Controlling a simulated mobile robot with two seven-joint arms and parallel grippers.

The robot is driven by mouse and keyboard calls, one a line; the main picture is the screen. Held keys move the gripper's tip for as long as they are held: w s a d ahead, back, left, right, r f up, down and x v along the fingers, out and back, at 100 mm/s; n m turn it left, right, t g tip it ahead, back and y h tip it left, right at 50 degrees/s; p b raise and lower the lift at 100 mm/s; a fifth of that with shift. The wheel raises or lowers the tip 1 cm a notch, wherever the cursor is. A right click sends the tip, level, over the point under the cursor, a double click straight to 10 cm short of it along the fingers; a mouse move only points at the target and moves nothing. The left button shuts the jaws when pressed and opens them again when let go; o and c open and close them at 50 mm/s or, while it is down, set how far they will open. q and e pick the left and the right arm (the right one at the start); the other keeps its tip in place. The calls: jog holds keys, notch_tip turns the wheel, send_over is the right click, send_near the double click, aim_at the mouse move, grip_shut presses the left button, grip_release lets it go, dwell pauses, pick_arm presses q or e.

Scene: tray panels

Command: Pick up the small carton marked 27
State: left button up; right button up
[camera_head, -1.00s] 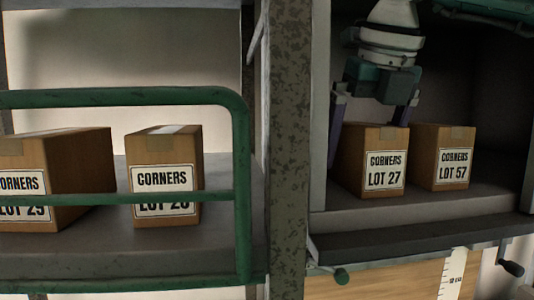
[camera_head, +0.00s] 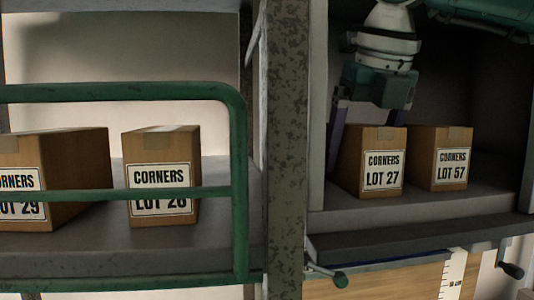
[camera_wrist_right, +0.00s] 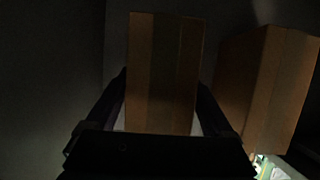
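The carton marked LOT 27 (camera_head: 372,160) is a small brown box standing upright on the right-hand shelf. My right gripper (camera_head: 365,132) is above it, pointing down. In the right wrist view the carton's taped top (camera_wrist_right: 164,70) lies between the two dark fingers (camera_wrist_right: 160,112). Narrow pale gaps show beside the carton near the fingers, which look open around it. The carton rests on the shelf. My left gripper is not in view.
The LOT 57 carton (camera_head: 440,158) stands close on the right. A mottled post (camera_head: 286,150) separates this bay from the left one, where the LOT 28 carton (camera_head: 163,180) and a wider carton (camera_head: 75,175) stand behind a green rail (camera_head: 238,170). The right bay has side walls.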

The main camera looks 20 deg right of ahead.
jog(key=c, duration=1.3)
